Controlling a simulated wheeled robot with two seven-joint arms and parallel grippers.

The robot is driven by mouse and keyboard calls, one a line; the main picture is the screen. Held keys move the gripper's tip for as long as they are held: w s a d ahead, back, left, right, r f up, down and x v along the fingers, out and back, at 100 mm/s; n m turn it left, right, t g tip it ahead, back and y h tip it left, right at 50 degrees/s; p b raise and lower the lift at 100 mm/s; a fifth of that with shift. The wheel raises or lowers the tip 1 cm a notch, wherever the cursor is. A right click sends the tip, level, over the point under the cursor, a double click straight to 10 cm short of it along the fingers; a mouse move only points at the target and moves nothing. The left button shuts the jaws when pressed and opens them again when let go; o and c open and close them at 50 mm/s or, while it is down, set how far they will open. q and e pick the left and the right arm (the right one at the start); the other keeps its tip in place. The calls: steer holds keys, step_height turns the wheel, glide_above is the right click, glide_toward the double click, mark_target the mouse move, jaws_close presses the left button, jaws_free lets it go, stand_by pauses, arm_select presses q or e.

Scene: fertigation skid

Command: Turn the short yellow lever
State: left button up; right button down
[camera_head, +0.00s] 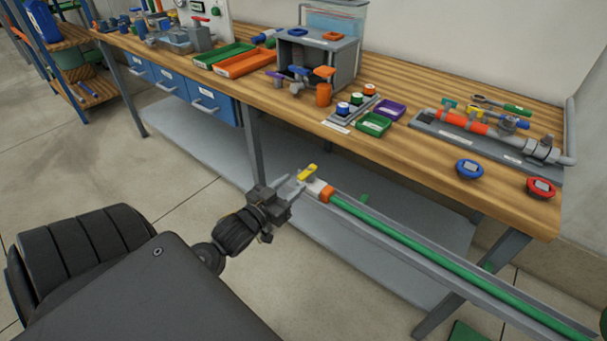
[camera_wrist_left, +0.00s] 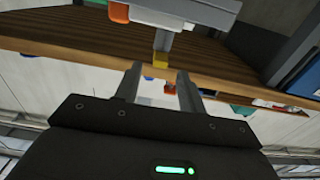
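In the left wrist view the lever (camera_wrist_left: 161,59) shows at the gap between the two open fingertips (camera_wrist_left: 158,72), with space visible on both sides. I cannot tell how far the lever reaches between the fingers. My right gripper is in neither view.
The pipe runs along a grey rail in front of the wooden workbench (camera_head: 420,170). The bench holds an orange tray (camera_head: 243,64), a grey box stand (camera_head: 345,60), a pipe assembly (camera_head: 480,130), and blue (camera_head: 468,168) and red (camera_head: 540,187) round caps. Blue drawers (camera_head: 212,100) hang below.

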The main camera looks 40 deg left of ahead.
mark_target(299, 179)
arm_select(q)
steer(key=w, duration=0.6)
steer(key=shift+a, duration=0.1)
steer(key=shift+a, duration=0.1)
steer(key=c, duration=0.9)
steer(key=shift+o, duration=0.2)
